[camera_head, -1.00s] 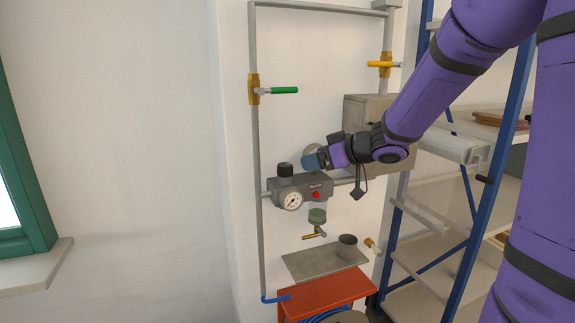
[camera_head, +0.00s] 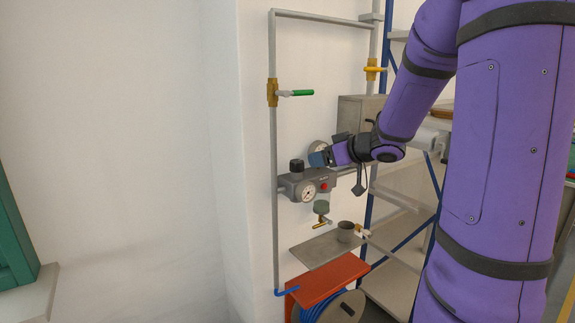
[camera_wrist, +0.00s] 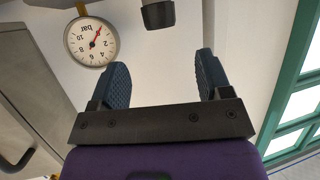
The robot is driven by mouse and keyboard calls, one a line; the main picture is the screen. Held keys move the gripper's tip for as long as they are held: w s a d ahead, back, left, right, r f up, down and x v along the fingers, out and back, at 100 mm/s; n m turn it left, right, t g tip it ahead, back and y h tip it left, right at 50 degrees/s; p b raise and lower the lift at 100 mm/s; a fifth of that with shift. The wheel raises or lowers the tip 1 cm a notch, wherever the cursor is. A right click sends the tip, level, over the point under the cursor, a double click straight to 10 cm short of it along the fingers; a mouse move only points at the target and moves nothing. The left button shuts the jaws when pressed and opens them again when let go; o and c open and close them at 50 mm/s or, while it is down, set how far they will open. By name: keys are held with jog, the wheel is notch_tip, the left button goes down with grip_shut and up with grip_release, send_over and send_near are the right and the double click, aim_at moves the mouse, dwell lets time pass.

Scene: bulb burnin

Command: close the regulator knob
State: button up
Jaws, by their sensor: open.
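A dark cylinder, apparently the knob (camera_wrist: 158,14), shows beyond the fingertips, roughly in line with the gap. A bar gauge (camera_wrist: 92,42) is left of it.
Below are a small shelf (camera_head: 315,251) with a cup (camera_head: 346,231) and a red hose-reel bracket (camera_head: 329,281). Blue racking stands right.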

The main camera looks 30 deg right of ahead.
aim_at(300, 161)
jog(key=x, duration=1)
jog(key=shift+w+f, duration=0.15)
jog(key=shift+c, duration=0.4)
jog(key=c, duration=0.8)
jog(key=shift+n+g+y, duration=1.3)
jog(key=shift+n+y, duration=1.1)
jog(key=shift+c, duration=0.2)
jog(key=o, duration=0.9)
jog(key=v, duration=1.1)
jog(key=shift+a, duration=0.1)
